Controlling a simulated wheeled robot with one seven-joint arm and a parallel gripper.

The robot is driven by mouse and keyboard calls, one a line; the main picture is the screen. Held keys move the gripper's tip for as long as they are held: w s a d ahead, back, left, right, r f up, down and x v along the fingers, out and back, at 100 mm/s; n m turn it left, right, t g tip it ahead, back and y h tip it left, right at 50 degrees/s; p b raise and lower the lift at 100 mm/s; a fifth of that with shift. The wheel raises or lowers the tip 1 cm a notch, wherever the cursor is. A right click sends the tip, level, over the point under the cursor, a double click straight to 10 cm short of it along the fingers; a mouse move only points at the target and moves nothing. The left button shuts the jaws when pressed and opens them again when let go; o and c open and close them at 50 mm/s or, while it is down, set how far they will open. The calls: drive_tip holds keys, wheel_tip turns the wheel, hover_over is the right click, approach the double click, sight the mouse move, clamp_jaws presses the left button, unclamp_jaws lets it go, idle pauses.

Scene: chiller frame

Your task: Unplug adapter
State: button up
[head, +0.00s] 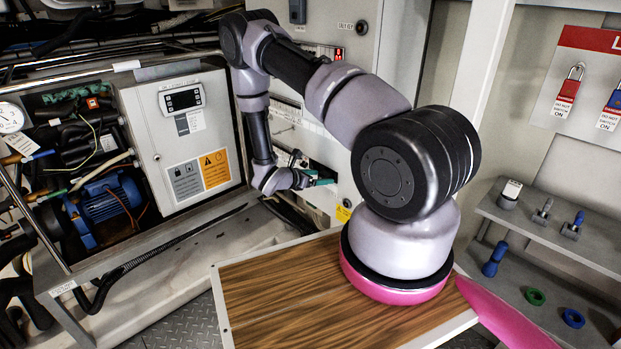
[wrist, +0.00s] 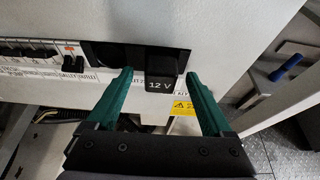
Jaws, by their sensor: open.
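The adapter (wrist: 160,84) is a black block marked "12 V", seen in the wrist view at the right part of a dark recess (wrist: 108,54) in a pale panel. My gripper (wrist: 159,73) is open, with its two teal fingers pointing at the panel. In the picture the adapter shows between the fingers, with a gap on each side; I cannot tell how deep the fingertips reach around it. In the head view my gripper (head: 318,182) is small at the panel, and I cannot make out the adapter there.
A row of breakers (wrist: 35,54) lies left of the recess. A yellow warning label (wrist: 182,108) sits below right. A grey control box (head: 180,140) stands left of my arm. A shelf (head: 550,236) with several small fittings and hanging padlocks (head: 570,83) are at the right.

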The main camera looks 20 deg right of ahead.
drive_tip(key=shift+w+d+f, duration=0.15)
drive_tip(key=shift+d+f, duration=0.05)
drive_tip(key=shift+d, duration=0.35)
clamp_jaws()
drive_tip(key=shift+a, duration=0.1)
drive_tip(key=shift+a, duration=0.35)
drive_tip(key=shift+s+a, duration=0.1)
drive_tip(key=shift+s, duration=0.1)
drive_tip(key=shift+s+a, duration=0.35)
drive_tip(key=shift+a, duration=0.55)
drive_tip(key=shift+s+a, duration=0.3)
drive_tip(key=shift+a, duration=0.55)
drive_tip(key=shift+a, duration=0.1)
